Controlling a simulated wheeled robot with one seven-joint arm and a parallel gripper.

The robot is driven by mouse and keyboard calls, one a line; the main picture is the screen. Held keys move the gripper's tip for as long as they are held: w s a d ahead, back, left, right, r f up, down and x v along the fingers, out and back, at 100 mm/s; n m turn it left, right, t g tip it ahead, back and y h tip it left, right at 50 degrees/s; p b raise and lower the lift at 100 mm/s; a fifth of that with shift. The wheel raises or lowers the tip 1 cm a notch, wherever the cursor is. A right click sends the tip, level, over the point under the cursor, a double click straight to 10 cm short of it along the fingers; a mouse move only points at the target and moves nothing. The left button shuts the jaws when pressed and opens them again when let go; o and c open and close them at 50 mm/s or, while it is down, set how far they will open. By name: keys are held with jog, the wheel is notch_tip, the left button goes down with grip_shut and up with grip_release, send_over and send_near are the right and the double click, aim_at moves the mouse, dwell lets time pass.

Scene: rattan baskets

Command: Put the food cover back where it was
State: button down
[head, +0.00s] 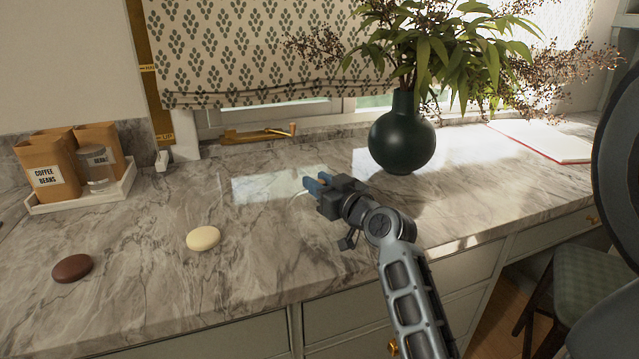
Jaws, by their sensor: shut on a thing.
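My gripper (316,185) has blue fingertips and is above the counter, left of the dark green vase. A cream round item (203,238) lies on the counter to the lower left of the gripper. A dark brown round item (72,268) lies further left. Both look uncovered.
The green vase (402,136) with leafy branches stands right of my gripper. A white tray (95,192) with coffee bean boxes and a glass jar is at the left. An open book (541,141) lies at the far right. The marble counter's middle is clear.

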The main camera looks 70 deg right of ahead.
jog(key=c, duration=0.8)
grip_release()
jog(key=shift+r+p, duration=0.2)
jog(key=shift+p, duration=0.15)
jog(key=b+v, duration=0.3)
jog(key=v, duration=0.9)
